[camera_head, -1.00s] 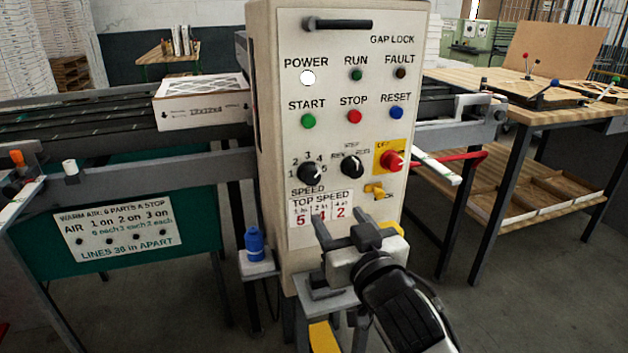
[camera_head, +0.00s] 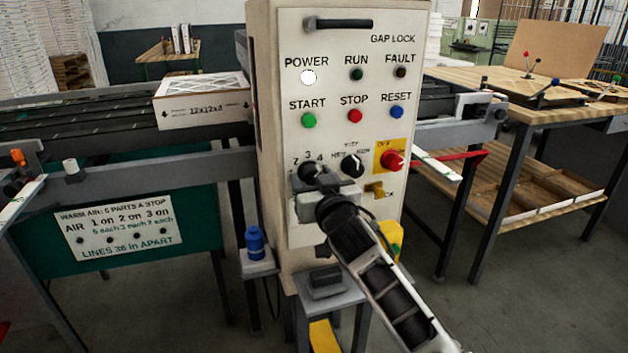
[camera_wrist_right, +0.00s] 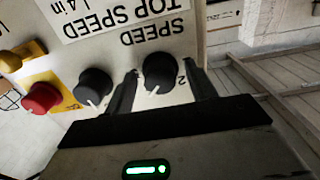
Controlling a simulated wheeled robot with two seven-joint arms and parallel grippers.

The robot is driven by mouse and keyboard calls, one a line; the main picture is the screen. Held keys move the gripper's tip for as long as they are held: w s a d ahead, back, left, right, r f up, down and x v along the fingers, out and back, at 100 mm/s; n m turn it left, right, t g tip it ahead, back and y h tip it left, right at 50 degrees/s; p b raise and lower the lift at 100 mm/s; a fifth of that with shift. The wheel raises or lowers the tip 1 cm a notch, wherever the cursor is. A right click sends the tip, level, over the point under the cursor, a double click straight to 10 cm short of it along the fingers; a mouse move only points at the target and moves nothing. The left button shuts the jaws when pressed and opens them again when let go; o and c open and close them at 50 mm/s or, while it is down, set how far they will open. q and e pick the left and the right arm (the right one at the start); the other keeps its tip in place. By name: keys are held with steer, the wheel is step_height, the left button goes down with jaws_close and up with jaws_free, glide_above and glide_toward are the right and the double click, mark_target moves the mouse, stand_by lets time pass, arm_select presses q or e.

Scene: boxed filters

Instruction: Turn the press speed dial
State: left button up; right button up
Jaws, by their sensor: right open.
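The press speed dial is a black round knob (camera_head: 312,170) at the lower left of the control panel (camera_head: 345,135), above the SPEED label. In the head view my right gripper (camera_head: 314,177) is at the dial and hides its lower part and the label. In the right wrist view, which is upside down, the dial (camera_wrist_right: 160,70) with its white pointer line sits between the two open fingers (camera_wrist_right: 163,78), with gaps beside it. The fingers are not closed on it. My left gripper is not in view.
A second black selector knob (camera_head: 352,166) and a red knob (camera_head: 393,160) on a yellow plate stand right of the dial. START (camera_head: 309,120), STOP (camera_head: 355,116) and RESET (camera_head: 397,112) buttons are above. A blue bottle (camera_head: 255,243) stands lower left.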

steer(key=c, duration=1)
